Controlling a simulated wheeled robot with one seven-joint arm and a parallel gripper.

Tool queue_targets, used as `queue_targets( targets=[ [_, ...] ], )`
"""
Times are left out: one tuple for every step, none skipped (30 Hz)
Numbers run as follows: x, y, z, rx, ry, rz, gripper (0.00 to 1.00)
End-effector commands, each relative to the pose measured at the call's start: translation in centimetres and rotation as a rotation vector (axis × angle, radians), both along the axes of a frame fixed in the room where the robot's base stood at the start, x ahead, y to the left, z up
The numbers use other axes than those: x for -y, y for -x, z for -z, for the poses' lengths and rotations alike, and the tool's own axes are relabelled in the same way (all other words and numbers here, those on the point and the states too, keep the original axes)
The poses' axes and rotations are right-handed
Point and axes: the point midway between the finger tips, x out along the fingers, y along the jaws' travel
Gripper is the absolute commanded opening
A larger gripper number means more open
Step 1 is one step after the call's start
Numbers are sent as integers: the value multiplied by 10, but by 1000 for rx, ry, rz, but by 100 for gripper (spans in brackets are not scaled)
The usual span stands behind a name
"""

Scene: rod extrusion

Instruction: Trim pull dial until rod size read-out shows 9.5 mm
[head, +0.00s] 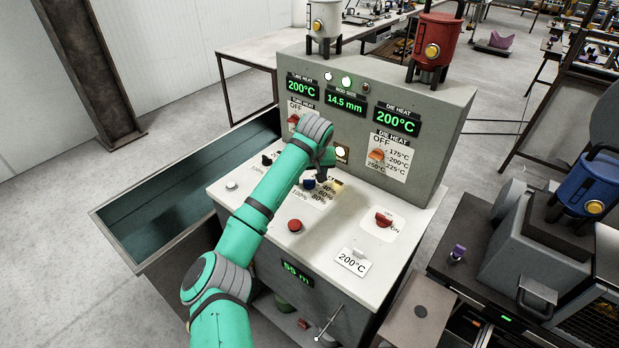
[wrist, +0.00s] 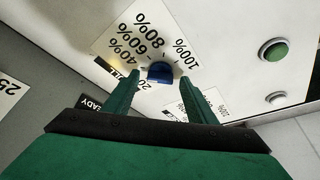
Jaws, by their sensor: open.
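The blue pull dial (wrist: 160,72) sits on a white scale plate marked from 20% to 100%. In the head view the blue dial (head: 308,183) shows on the sloped white console top, partly behind my arm. My gripper (wrist: 157,78) is open, with one finger on each side of the dial. I cannot tell whether the fingers touch it. The dial's exact setting is unclear. The rod size read-out (head: 345,103) on the upright grey panel shows 14.5 mm in green.
Near the dial are a red button (head: 295,225), a red on/off switch (head: 384,219) and a black knob (head: 267,160). The upright panel, with a die heat knob (head: 377,154), rises behind my gripper. A water trough (head: 170,205) lies to the left.

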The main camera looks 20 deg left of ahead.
Motion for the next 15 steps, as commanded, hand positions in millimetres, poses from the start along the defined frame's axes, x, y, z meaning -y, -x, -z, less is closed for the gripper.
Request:
queue_targets(
  targets=[
    [0, 0, 0, 0, 0, 0, 52],
    [0, 0, 0, 0, 0, 0, 52],
    [0, 0, 0, 0, 0, 0, 49],
    [0, 0, 0, 0, 0, 0, 42],
    [0, 0, 0, 0, 0, 0, 35],
    [0, 0, 0, 0, 0, 0, 25],
    [0, 0, 0, 0, 0, 0, 18],
    [0, 0, 0, 0, 0, 0, 11],
    [0, 0, 0, 0, 0, 0, 10],
    [0, 0, 0, 0, 0, 0, 10],
    [0, 0, 0, 0, 0, 0, 10],
    [0, 0, 0, 0, 0, 1, 10],
    [0, 0, 0, 0, 0, 2, 10],
    [0, 0, 0, 1, 1, 5, 10],
    [0, 0, 0, 0, 1, 10, 10]
  ],
)
